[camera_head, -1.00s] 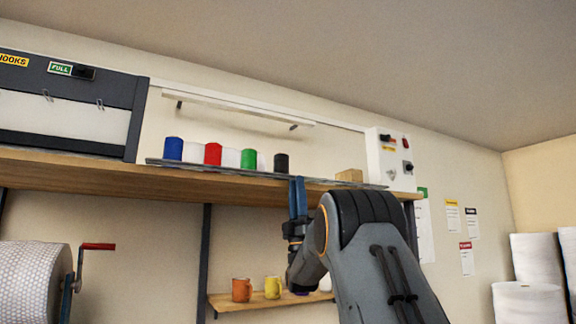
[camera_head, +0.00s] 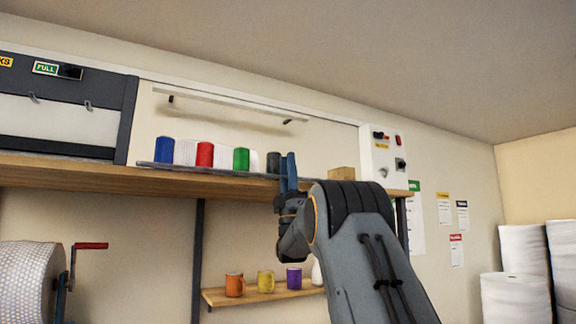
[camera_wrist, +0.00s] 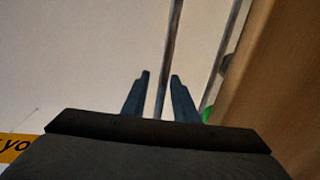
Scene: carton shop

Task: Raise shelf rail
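A thin grey shelf rail (camera_head: 208,171) runs along the front edge of the wooden upper shelf (camera_head: 110,177), in front of a row of spools. My gripper (camera_head: 287,158) is upright at the rail, with its blue fingers overlapping it in the head view, near the black spool (camera_head: 272,162). In the wrist view my gripper (camera_wrist: 160,75) has its two fingers apart, with a dark thin bar (camera_wrist: 167,50), apparently the rail, passing between them. The fingers do not visibly touch the bar. How deep the bar sits between them I cannot tell.
Blue (camera_head: 165,149), red (camera_head: 205,155) and green (camera_head: 241,158) spools stand behind the rail, with white ones between. A cardboard-coloured block (camera_head: 342,173) and a switch box (camera_head: 384,155) are to the right. Mugs (camera_head: 265,281) stand on a lower shelf. A white bar (camera_head: 230,104) hangs above.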

